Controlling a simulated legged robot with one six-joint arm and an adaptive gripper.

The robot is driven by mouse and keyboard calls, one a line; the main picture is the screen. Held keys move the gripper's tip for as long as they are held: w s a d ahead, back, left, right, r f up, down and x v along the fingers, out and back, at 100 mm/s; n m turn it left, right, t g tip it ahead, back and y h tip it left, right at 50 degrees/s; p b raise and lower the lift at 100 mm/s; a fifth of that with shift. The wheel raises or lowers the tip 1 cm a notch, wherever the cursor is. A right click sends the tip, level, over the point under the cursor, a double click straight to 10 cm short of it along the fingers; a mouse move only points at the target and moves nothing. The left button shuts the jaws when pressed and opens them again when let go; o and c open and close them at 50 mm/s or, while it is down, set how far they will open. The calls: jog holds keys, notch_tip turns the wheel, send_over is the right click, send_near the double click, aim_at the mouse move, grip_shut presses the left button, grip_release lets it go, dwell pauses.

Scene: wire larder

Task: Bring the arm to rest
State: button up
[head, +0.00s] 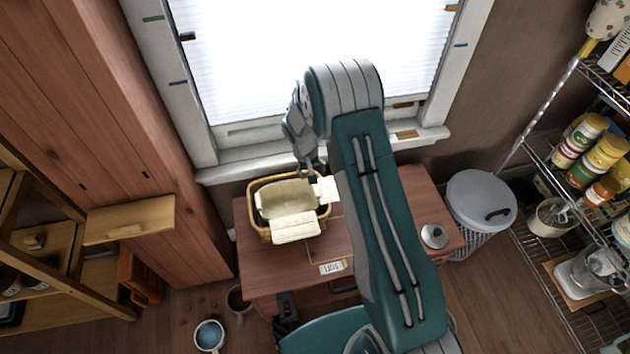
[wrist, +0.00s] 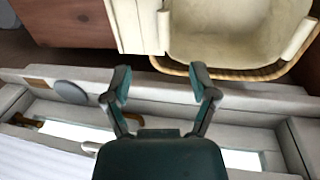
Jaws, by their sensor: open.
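My gripper (wrist: 160,88) is open and empty in the wrist view, its two fingers spread apart over the pale window sill. In the head view my gripper (head: 308,172) is partly hidden behind my arm and hangs by the window, close above the back edge of a lined wicker basket (head: 256,222). In the wrist view the basket (wrist: 232,72) lies beyond the fingertips, with its cream cloth liner showing. I cannot tell whether a finger touches it. My arm is raised and bent, reaching over the table.
The basket stands on a small wooden table (head: 265,276). A round metal lid (head: 434,236) lies at the table's right. A lidded grey bin (head: 482,200) and a wire shelf (head: 565,262) with jars stand at right. A wooden cabinet (head: 110,120) is at left. The window (head: 230,60) is behind.

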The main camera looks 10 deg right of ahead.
jog(key=s+d+r+t+y, duration=0.1)
jog(key=s+r, duration=0.4)
jog(key=r, duration=0.9)
jog(key=s+r+t, duration=0.1)
jog(key=s+r, duration=0.4)
jog(key=r, duration=0.8)
jog(key=s+r+t, duration=0.1)
jog(key=s+r, duration=0.3)
jog(key=s, duration=0.6)
jog(key=s+r+t+y, duration=0.1)
jog(key=s+r, duration=0.4)
jog(key=s, duration=0.6)
jog(key=shift+d+t, duration=0.15)
jog(key=shift+t, duration=0.65)
